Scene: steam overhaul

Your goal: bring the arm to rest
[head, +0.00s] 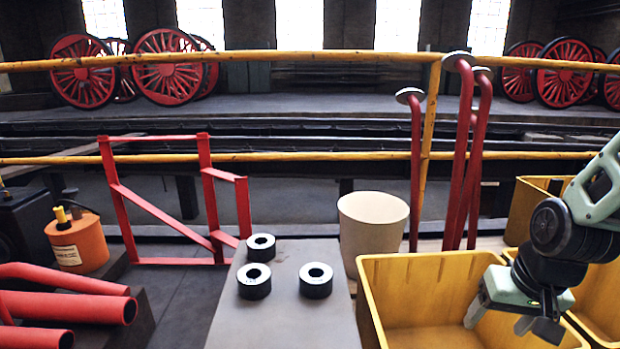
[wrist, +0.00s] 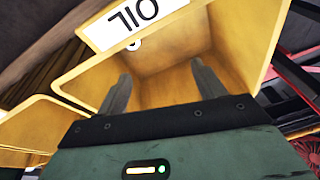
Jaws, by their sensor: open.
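My gripper (head: 508,326) hangs at the right of the head view, over the right part of a yellow bin (head: 375,300). In the wrist view my gripper (wrist: 160,78) shows two grey fingers set well apart with nothing between them. Beyond them is the inside of a yellow bin (wrist: 235,50) with a white label (wrist: 130,20) that reads OIL upside down. A small pale round thing (wrist: 134,44) shows just below the label, partly hidden; I cannot tell what it is. My arm comes in from the right edge.
Three black rings, one being the right ring (head: 316,281), sit on a grey table (head: 285,325). A beige bucket (head: 373,230) stands behind the bin. Red rods (head: 466,150) and yellow rails (head: 300,57) rise behind. An orange can (head: 78,243) and red pipes (head: 65,305) are left.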

